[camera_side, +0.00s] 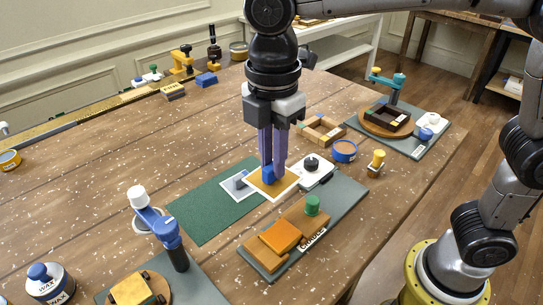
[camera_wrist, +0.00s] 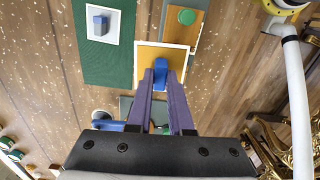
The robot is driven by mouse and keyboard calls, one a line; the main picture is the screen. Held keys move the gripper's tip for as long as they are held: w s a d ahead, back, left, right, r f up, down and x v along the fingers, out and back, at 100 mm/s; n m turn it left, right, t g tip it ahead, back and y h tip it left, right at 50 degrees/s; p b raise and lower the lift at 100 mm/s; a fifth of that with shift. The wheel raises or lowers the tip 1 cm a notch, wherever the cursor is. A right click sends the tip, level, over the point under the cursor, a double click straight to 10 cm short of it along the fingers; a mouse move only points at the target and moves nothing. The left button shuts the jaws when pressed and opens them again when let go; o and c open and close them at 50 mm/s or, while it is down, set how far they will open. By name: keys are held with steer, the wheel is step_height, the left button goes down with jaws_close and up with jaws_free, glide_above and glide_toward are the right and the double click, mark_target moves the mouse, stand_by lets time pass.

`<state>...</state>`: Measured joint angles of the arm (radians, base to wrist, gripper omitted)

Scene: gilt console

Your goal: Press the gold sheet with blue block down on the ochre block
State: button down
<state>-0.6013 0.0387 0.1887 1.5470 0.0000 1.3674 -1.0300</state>
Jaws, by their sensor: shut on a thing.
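The gold sheet (camera_side: 284,185) has a white border and a blue block (camera_side: 268,174) fixed on its middle. My gripper (camera_side: 272,165) points straight down with its purple fingers shut on the blue block. The wrist view also shows the gold sheet (camera_wrist: 146,55) and the blue block (camera_wrist: 160,72) between the fingertips. The sheet appears held above the table, overlapping the green mat's edge. A block that looks ochre (camera_side: 258,250) lies on a grey board with an orange piece (camera_side: 280,235) on it, in front of the sheet; I cannot tell whether it is the named one.
A white sheet with a grey block (camera_side: 240,183) lies on the green mat (camera_side: 205,205). A green knob (camera_side: 312,204) stands on a wooden piece. A blue-armed stand (camera_side: 165,232) is at front left, with a yellow block (camera_side: 130,290). A blue tub (camera_side: 345,151) is at right.

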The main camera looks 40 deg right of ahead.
mark_target(282, 195)
steer(key=shift+s, duration=0.1)
steer(key=shift+m, duration=0.3)
steer(key=s+f, duration=0.1)
steer(key=s+a+f, duration=0.1)
steer(key=s, duration=0.1)
steer(key=shift+s+a+f, duration=0.2)
steer(key=shift+f, duration=0.2)
steer(key=shift+s+f, duration=0.1)
steer(key=shift+f, duration=2.85)
steer(key=shift+f, duration=0.75)
step_height(282, 195, up, 7)
steer(key=shift+r, duration=0.1)
stand_by(0.5)
